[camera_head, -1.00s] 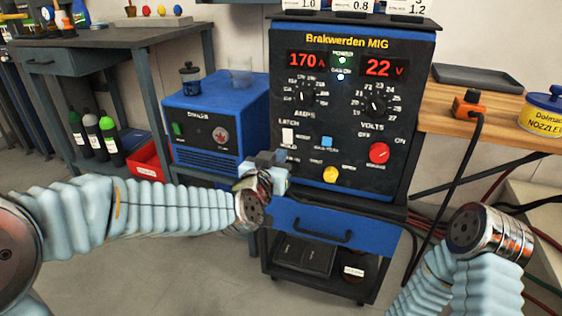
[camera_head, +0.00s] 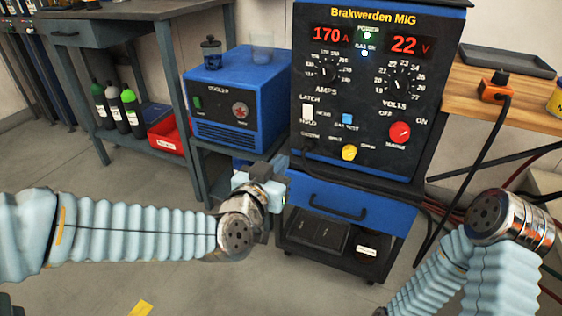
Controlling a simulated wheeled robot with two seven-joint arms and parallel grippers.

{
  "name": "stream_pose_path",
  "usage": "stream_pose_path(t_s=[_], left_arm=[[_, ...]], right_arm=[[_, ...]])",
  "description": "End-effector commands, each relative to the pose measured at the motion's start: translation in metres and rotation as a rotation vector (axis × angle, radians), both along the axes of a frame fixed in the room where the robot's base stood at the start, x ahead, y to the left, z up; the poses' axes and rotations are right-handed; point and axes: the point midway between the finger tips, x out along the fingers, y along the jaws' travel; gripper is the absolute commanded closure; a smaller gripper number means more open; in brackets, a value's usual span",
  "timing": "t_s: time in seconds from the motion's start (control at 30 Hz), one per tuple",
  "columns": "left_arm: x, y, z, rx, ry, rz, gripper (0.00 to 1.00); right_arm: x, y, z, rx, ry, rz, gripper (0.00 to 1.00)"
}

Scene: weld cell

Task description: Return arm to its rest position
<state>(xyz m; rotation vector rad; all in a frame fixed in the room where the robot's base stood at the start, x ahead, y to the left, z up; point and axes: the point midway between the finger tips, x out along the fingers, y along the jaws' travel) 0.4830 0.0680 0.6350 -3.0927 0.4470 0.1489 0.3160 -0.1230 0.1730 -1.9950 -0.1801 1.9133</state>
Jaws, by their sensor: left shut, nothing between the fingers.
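My left arm comes in from the left in its pale ribbed sleeve. My left gripper (camera_head: 268,178) is at its end, shut and empty, in front of the lower left corner of the welder. The gripper is partly hidden behind its own wrist. The Brakwerden MIG welder (camera_head: 377,110) stands behind it, with displays reading 170 A and 22 V. My right arm shows at the lower right, bent, with its metal joint in view. The right gripper is out of the frame.
A blue drawer (camera_head: 350,203) and a cart shelf are under the welder. A blue cooler (camera_head: 238,100) stands left of it. A wooden bench (camera_head: 530,105) is at the right, with cables below. Floor at lower left is open.

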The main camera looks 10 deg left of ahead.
Motion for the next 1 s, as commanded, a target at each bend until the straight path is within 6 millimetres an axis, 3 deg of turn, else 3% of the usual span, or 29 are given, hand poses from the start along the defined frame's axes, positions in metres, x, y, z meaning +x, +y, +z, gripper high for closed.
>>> stream_pose_path(t_s=[0.27,0.37,0.47,0.57,0.6,0.73,0.83,0.9,1.0], left_arm=[[0.001,0.0,-0.001,0.001,0.007,0.0,1.0],[0.008,0.001,-0.02,0.014,0.075,-0.001,1.0],[0.017,0.006,-0.07,0.031,0.245,-0.001,1.0],[0.01,0.019,-0.147,0.028,0.506,0.008,1.0],[0.0,0.026,-0.179,0.016,0.622,0.015,1.0],[-0.055,0.043,-0.267,-0.049,0.98,0.047,1.0],[-0.105,0.049,-0.31,-0.111,1.204,0.072,1.0],[-0.133,0.05,-0.328,-0.148,1.318,0.085,1.0],[-0.16,0.05,-0.343,-0.185,1.419,0.098,1.0]], right_arm=[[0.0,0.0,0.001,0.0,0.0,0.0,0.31],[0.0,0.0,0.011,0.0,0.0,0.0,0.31],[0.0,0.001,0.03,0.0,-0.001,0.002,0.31],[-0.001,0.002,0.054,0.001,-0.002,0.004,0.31],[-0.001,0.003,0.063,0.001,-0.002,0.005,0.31],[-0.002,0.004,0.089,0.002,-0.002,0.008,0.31],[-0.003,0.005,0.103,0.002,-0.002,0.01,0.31],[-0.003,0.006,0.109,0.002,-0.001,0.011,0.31],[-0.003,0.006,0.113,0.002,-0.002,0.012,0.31]])
